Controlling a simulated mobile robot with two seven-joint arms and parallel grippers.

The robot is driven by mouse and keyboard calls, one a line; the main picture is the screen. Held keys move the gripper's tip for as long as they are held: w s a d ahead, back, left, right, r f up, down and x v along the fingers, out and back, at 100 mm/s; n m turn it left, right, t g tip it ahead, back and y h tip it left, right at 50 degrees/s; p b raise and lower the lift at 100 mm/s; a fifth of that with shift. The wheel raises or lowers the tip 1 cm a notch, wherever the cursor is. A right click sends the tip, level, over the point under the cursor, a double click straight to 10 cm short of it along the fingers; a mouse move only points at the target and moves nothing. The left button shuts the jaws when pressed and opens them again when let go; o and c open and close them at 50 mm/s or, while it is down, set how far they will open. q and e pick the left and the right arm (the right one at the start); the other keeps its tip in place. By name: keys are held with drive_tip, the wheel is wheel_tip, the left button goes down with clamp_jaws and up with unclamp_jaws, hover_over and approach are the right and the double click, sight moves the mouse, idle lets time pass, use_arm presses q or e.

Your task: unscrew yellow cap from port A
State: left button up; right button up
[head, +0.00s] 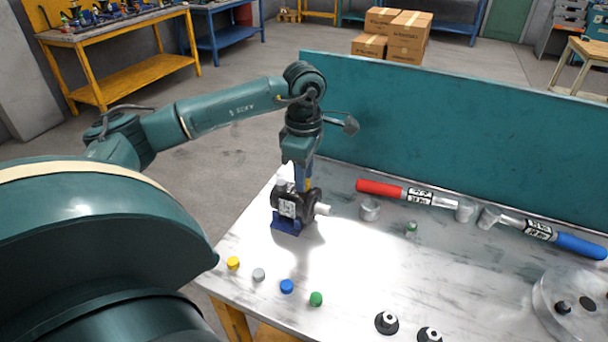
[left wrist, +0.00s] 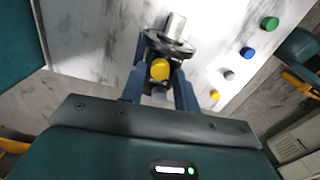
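The black hydraulic motor (head: 290,205) stands on a blue base (head: 287,227) on the table, with a silver shaft (head: 323,209) pointing right. A yellow cap (left wrist: 160,69) sits on the motor in the left wrist view; in the head view only a small yellow part (head: 308,184) shows beside my finger. My left gripper (head: 303,181) points down over the motor from above. Its two blue fingers (left wrist: 160,72) stand on either side of the yellow cap, with narrow gaps visible. The finger contact is partly hidden in the head view. My right gripper is not in view.
Loose yellow (head: 233,263), grey (head: 258,275), blue (head: 287,286) and green (head: 316,299) caps lie near the table's front left. Red-handled (head: 380,188) and blue-handled (head: 580,245) tools lie along the teal back panel (head: 450,130).

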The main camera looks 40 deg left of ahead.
use_arm(q)
drive_tip(key=m, duration=0.2)
drive_tip(key=shift+m, duration=0.4)
drive_tip(key=shift+c, duration=0.3)
clamp_jaws()
drive_tip(key=n, duration=0.4)
drive_tip(key=shift+n+p, duration=0.3)
drive_tip(key=shift+p, duration=0.05)
drive_tip(key=shift+n, duration=0.6)
